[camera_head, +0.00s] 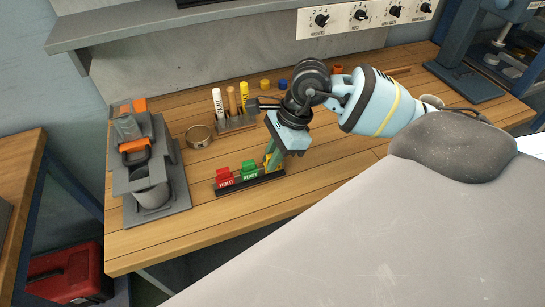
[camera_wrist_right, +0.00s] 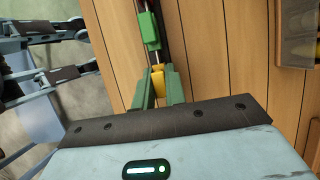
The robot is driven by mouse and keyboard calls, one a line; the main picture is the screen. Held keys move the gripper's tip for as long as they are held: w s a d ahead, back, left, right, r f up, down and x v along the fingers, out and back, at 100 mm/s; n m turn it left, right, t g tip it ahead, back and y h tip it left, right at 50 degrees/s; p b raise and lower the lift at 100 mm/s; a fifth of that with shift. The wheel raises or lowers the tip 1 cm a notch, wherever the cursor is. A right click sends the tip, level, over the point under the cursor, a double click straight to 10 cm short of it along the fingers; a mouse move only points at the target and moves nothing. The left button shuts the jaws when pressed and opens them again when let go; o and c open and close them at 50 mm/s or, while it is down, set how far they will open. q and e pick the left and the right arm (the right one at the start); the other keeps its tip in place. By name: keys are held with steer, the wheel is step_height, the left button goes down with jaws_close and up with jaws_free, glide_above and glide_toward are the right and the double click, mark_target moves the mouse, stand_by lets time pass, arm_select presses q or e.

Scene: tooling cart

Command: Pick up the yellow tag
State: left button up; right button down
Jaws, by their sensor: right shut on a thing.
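A black rack (camera_head: 252,184) near the table's front edge bears a red HOLD tag (camera_head: 224,176), a green READY tag (camera_head: 250,169) and, at its right end, the yellow tag (camera_head: 267,162). My right gripper (camera_head: 273,161) reaches down over that end, with its green fingers shut on the yellow tag. In the right wrist view, the yellow tag (camera_wrist_right: 157,80) sits between the fingers, in line with the green tag (camera_wrist_right: 150,31). The fingers partly hide the yellow tag, and I cannot tell whether it is clear of the rack. My left gripper is not in the head view.
Behind the rack stands a holder (camera_head: 236,124) with several upright markers. A round tin (camera_head: 198,136) lies left of it. A grey organiser (camera_head: 158,183) fills the table's left end. The wood is clear right of the rack.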

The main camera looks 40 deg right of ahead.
mark_target(268, 156)
steer(key=shift+r, duration=0.1)
steer(key=shift+r, duration=1.45)
steer(key=shift+s+d+r+b, duration=0.15)
steer(key=shift+s+b, duration=0.15)
arm_select(q)
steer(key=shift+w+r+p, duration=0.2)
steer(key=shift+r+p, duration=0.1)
steer(key=shift+p, duration=0.2)
arm_select(e)
steer(key=s+d, duration=0.2)
steer(key=s, duration=0.5)
steer(key=s+d+r, duration=0.1)
steer(key=s+d, duration=0.2)
steer(key=s, duration=0.4)
steer(key=shift+s+r, duration=0.25)
steer(key=shift+r, duration=0.05)
